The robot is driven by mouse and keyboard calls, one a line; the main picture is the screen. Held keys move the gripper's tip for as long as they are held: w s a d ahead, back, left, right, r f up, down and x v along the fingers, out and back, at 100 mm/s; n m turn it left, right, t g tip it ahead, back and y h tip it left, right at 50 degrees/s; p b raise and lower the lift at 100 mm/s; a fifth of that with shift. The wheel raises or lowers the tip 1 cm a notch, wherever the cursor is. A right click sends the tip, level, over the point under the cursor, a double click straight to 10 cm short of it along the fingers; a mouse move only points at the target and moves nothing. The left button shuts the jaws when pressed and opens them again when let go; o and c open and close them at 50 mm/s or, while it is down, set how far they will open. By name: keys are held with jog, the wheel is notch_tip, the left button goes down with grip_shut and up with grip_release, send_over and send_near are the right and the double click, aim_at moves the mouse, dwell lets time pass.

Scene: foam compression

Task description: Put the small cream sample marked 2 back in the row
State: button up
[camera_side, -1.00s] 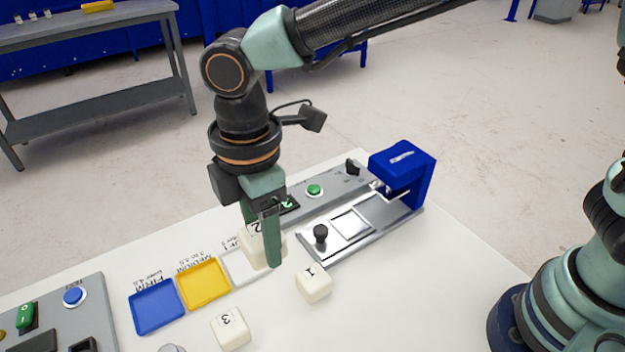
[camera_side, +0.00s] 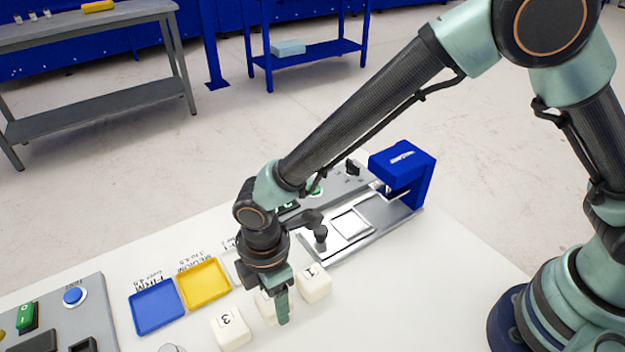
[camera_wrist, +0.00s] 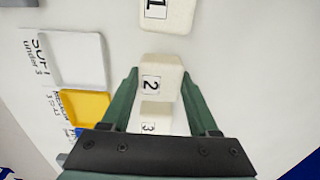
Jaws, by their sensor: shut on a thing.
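The cream sample marked 2 (camera_wrist: 158,82) is between my gripper's fingers (camera_wrist: 160,85) in the wrist view, with its label facing the camera. In the side view my gripper (camera_side: 276,305) is shut on this sample (camera_side: 265,307), which is partly hidden by a finger. It is low over the table, between the sample marked 1 (camera_side: 314,284) and the sample marked 3 (camera_side: 231,328). I cannot tell whether its underside touches the table. In the wrist view sample 1 (camera_wrist: 168,14) is above it and sample 3 (camera_wrist: 156,120) below it.
The blue FIRM tray (camera_side: 157,306), yellow MEDIUM tray (camera_side: 203,283) and white SOFT tray (camera_wrist: 78,60) lie left of the row. A press with a blue head (camera_side: 403,168) stands behind. A control box (camera_side: 60,310) is at the left. The table front right is clear.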

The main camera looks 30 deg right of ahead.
jog(key=shift+f, duration=0.25)
jog(key=o, duration=1.3)
notch_tip(320, 180, up, 11)
jog(key=w+d+r+m, duration=0.3)
jog(key=d+r, duration=0.3)
jog(key=s+d+r+m+t, duration=0.1)
jog(key=d+r+m+t, duration=0.1)
jog(key=d+m, duration=0.3)
jog(key=s+d+r+m+t, duration=0.1)
jog(key=d+m, duration=0.4)
jog(key=d, duration=0.7)
jog(key=s+d+r+m+t, duration=0.2)
jog(key=d+r+m, duration=0.2)
jog(key=d, duration=0.5)
jog(key=shift+s+d+m+t, duration=0.2)
jog(key=shift+s+m+t, duration=0.1)
jog(key=shift+m, duration=0.2)
